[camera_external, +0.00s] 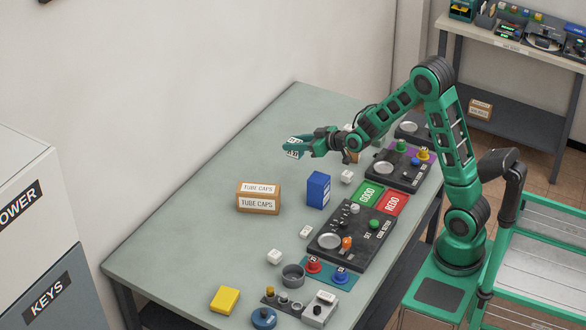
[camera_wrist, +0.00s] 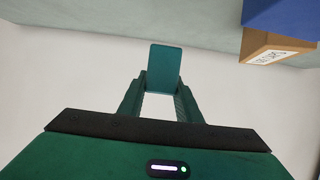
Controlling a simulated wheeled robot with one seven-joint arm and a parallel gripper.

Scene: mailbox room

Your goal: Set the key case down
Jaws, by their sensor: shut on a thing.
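The key case (camera_wrist: 164,68) is a teal, flat-faced block held between the two fingers of my gripper (camera_wrist: 160,103) in the wrist view. In the external view the teal key case (camera_external: 293,148), with small white markings, is at the left end of my gripper (camera_external: 305,146). My gripper is shut on it and points left. The case appears to be above the grey-green table (camera_external: 240,145), apart from its top. The fingers hide part of the case, and its exact height is hard to tell.
A tube caps box (camera_external: 258,197) and a blue box (camera_external: 318,190) stand below the gripper in the external view. The table's far left part is clear.

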